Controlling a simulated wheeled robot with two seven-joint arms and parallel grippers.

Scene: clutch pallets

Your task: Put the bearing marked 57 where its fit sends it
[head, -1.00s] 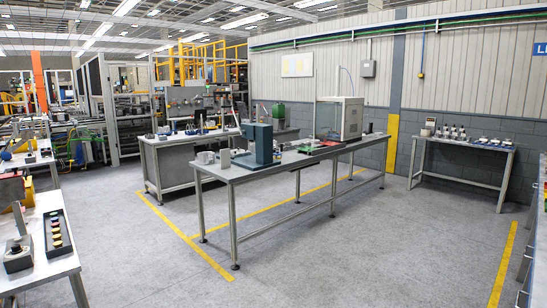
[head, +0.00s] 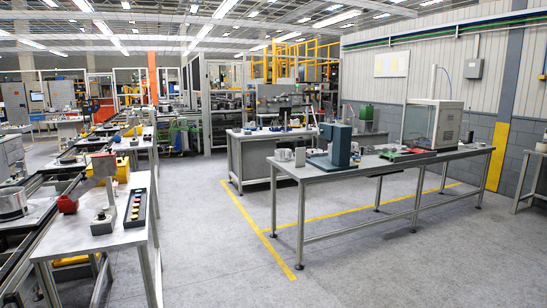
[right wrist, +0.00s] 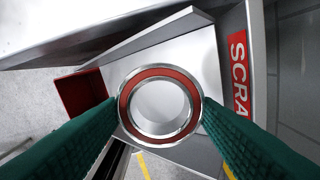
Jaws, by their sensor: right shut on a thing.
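My right gripper (right wrist: 160,108) shows in the right wrist view, its two green fingers shut on a round bearing (right wrist: 192,106) with a bright metal rim and a red ring. No number is legible on it. Behind the bearing is a grey metal plate (right wrist: 205,50) with raised edges, and a red label reading "SCRA" (right wrist: 239,72), cut off, lies to its right. A red open box (right wrist: 82,95) is at the left. I cannot tell how far the bearing is from the plate. My left gripper is not in view.
In the head view, a near-left bench (head: 120,236) carries a black strip of coloured buttons (head: 137,208). A long grey table (head: 385,163) holds a blue-grey press-like device (head: 339,147) and a white enclosure (head: 432,123). The grey floor between them is clear.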

